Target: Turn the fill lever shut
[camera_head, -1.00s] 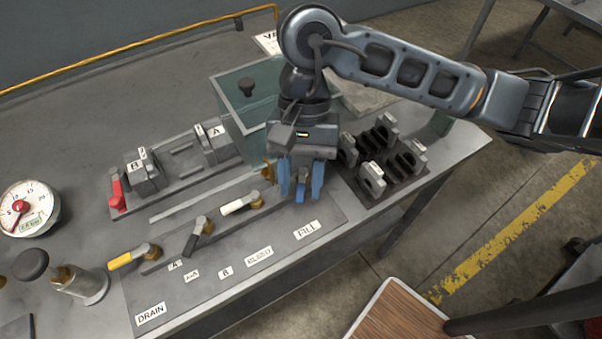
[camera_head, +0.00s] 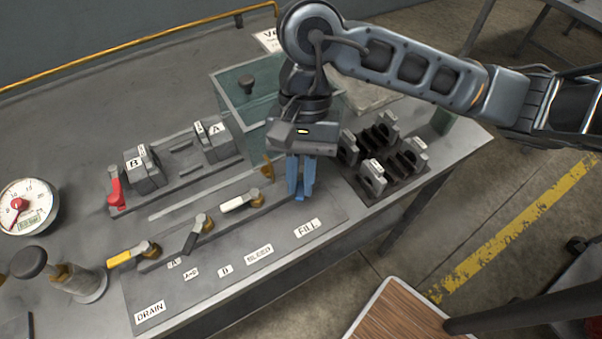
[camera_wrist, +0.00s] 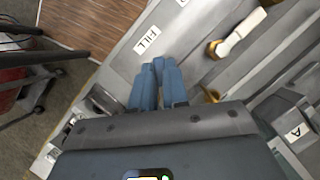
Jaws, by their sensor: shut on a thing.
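The fill lever's blue handle (camera_head: 299,197) sits between the fingers of my gripper (camera_head: 300,180), just behind the FILL label (camera_head: 307,228). The gripper points down and is shut on the handle, with only the handle's tip showing. In the wrist view, the blue handle (camera_wrist: 158,64) shows between the blue fingers of my gripper (camera_wrist: 158,80), near the FILL label (camera_wrist: 147,40). A brass part (camera_head: 268,168) stands just left of the fingers. The lever's pivot is hidden, so I cannot tell its exact angle.
A white lever (camera_head: 240,202), a black lever (camera_head: 196,235) and a yellow lever (camera_head: 132,255) stand in the row to the left. A dark rack of grey blocks (camera_head: 383,165) is close on the right. A clear-sided tank (camera_head: 232,100) stands behind. A gauge (camera_head: 28,207) is far left.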

